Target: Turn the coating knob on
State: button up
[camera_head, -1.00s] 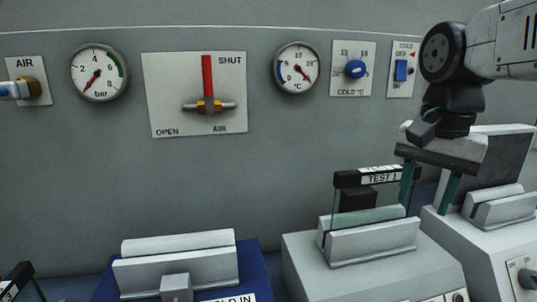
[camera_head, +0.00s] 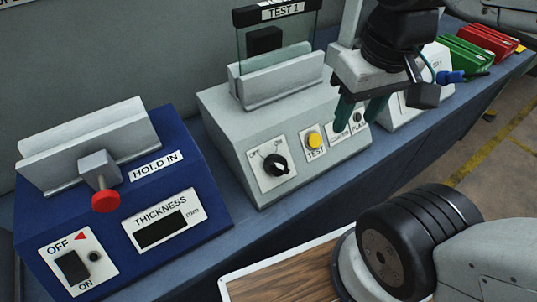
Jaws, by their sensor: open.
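A black rotary knob (camera_head: 276,165) sits on a white plate on the front of the grey TEST 1 box (camera_head: 225,125). Small labels stand at its upper left and upper right, apparently OFF and ON. Its pointer is too small to read surely. I cannot read the word coating on any label. My gripper (camera_head: 360,110) hangs to the right of the knob, in front of the box's right end. Its two dark green fingers are apart with nothing seen between them. They partly hide the small labels and a small control at the right of the panel.
A yellow TEST button (camera_head: 314,139) is right of the knob. A glass plate (camera_head: 285,40) stands in the box's top holder. A blue thickness unit (camera_head: 190,190) is at left. Green and red pieces (camera_head: 485,42) lie far right. My arm fills the lower right.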

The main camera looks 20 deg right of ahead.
aim_at(276, 166)
jog(key=u, duration=0.5)
jog(key=k, duration=0.85)
jog(key=u, duration=0.4)
